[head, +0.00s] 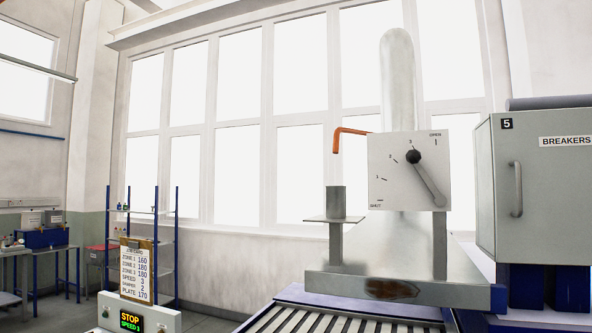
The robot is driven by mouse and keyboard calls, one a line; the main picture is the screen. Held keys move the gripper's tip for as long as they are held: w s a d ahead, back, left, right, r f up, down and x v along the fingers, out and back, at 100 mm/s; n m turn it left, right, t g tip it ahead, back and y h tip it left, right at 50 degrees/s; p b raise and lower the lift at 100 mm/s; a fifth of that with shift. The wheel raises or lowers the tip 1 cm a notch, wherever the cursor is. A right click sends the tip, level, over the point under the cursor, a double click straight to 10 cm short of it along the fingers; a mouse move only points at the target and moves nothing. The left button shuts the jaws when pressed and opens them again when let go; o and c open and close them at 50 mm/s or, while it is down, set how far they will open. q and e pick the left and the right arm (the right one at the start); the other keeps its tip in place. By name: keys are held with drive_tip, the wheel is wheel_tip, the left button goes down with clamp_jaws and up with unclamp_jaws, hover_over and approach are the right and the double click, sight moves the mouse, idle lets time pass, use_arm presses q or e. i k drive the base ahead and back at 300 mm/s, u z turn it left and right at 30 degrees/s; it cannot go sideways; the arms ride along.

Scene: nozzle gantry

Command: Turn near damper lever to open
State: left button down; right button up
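The damper lever (428,183) is a grey bar with a black ball knob (413,156), on a pale square dial plate (385,150). Its pivot end is at the plate's lower right. The bar slants up and left, with the knob near the 3 mark. The scale runs from SHUT at lower left through 1, 2 and 3 to OPEN at upper right. The plate stands above a grey metal hood (400,245) with a vertical pipe (397,85) behind. Neither of my grippers shows in the head view.
An orange bent rod (350,131) sticks out left of the plate. A grey breaker cabinet (540,185) stands close on the right. Below the hood is a slatted conveyor (340,320).

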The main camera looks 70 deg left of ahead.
sight(413, 157)
drive_tip(key=u, duration=1.05)
drive_tip(key=i, duration=0.5)
drive_tip(key=u, duration=0.05)
